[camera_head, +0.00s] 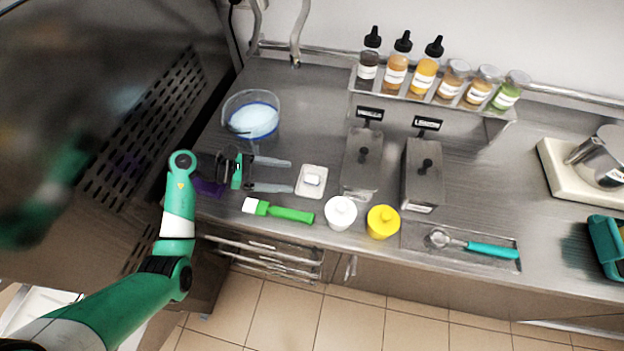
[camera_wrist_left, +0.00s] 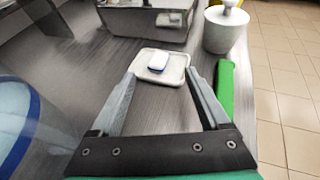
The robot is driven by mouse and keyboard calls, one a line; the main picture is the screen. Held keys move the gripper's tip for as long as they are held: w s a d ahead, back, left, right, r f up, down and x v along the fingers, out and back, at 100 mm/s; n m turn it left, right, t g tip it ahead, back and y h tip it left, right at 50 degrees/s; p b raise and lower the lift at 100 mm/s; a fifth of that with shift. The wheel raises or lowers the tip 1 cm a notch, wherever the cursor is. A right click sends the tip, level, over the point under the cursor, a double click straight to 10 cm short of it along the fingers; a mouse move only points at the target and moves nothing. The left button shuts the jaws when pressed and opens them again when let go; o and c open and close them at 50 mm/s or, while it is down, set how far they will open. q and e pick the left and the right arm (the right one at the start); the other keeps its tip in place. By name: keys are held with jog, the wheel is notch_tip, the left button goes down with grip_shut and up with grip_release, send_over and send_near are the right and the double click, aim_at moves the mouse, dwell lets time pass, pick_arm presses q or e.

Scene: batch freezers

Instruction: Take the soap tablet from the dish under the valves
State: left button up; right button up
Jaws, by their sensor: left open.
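The soap tablet (camera_head: 312,180) is a small white block lying in a shallow, pale square dish (camera_head: 303,191) on the steel counter. In the left wrist view the tablet (camera_wrist_left: 158,61) lies in the dish (camera_wrist_left: 178,78), straight ahead between my finger tips. My left gripper (camera_head: 291,176) is open and empty, just left of the dish in the head view, with its fingers pointing at it. My right gripper is not in view.
A green-handled brush (camera_head: 285,213) lies in front of the dish, close to my fingers; its handle (camera_wrist_left: 225,90) is beside the right finger. A clear tub with blue liquid (camera_head: 252,118) stands behind. Two metal containers (camera_head: 361,160) stand right. A scoop (camera_head: 475,246) lies farther right.

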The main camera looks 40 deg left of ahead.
aim_at(310, 179)
pick_arm(q)
jog(key=shift+x, duration=1)
jog(key=b+x, duration=0.1)
jog(key=x, duration=0.4)
jog(key=shift+d+b, duration=0.15)
jog(key=shift+b, duration=0.2)
grip_shut()
